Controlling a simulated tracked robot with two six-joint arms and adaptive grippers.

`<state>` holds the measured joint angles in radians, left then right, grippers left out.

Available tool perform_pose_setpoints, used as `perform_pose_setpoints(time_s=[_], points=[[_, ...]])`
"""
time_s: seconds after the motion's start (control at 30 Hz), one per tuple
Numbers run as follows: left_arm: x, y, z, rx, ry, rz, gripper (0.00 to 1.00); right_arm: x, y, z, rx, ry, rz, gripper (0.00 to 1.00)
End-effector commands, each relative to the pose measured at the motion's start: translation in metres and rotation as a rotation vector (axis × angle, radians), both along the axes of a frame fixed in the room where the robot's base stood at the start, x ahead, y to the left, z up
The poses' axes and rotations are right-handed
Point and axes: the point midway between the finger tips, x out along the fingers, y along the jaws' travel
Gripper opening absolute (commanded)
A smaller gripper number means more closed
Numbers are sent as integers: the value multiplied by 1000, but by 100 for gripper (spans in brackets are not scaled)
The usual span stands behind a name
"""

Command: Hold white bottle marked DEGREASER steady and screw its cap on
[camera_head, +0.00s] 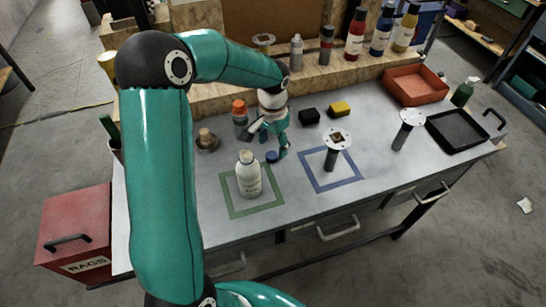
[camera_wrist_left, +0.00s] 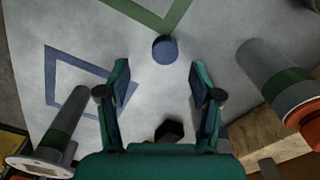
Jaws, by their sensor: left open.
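The white bottle (camera_head: 248,177) stands upright inside the green square outline (camera_head: 278,203) on the bench. Its label is too small to read and no blue cap sits on its neck. A small blue cap (camera_head: 271,157) lies on the bench to the right of and behind the bottle. My left gripper (camera_head: 268,143) is open and empty, pointing down just above and behind the cap. In the left wrist view the cap (camera_wrist_left: 165,49) lies ahead of the spread fingers (camera_wrist_left: 158,75), and the bottle is out of frame. My right gripper is not seen.
An orange-capped grey bottle (camera_head: 240,117) stands close left of the gripper. A black block (camera_head: 309,116) and a yellow sponge (camera_head: 340,108) lie behind. A flanged post (camera_head: 331,157) stands in the blue square; another (camera_head: 403,135) stands farther right. The front bench between the squares is clear.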

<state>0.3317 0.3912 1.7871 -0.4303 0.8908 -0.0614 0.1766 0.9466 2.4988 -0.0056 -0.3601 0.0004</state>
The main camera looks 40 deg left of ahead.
Motion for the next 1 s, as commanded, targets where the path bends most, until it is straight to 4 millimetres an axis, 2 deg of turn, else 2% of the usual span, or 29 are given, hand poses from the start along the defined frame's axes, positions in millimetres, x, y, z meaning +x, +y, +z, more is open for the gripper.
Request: perform_pose_setpoints(time_s=[0.2, 0.33, 0.47, 0.73, 0.77, 1.0], points=[[-4, 7, -27, -3, 7, 1, 65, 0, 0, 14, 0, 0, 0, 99], [-3, 7, -43, -2, 3, 0, 65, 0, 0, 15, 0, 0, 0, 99], [-2, 6, -49, -2, 1, 0, 65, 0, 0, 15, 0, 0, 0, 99], [-2, 6, -49, -1, 1, 0, 65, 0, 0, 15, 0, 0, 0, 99], [-2, 6, -49, -1, 1, 0, 63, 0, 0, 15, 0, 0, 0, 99], [-2, 6, -49, -1, 1, 0, 24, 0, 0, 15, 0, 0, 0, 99]])
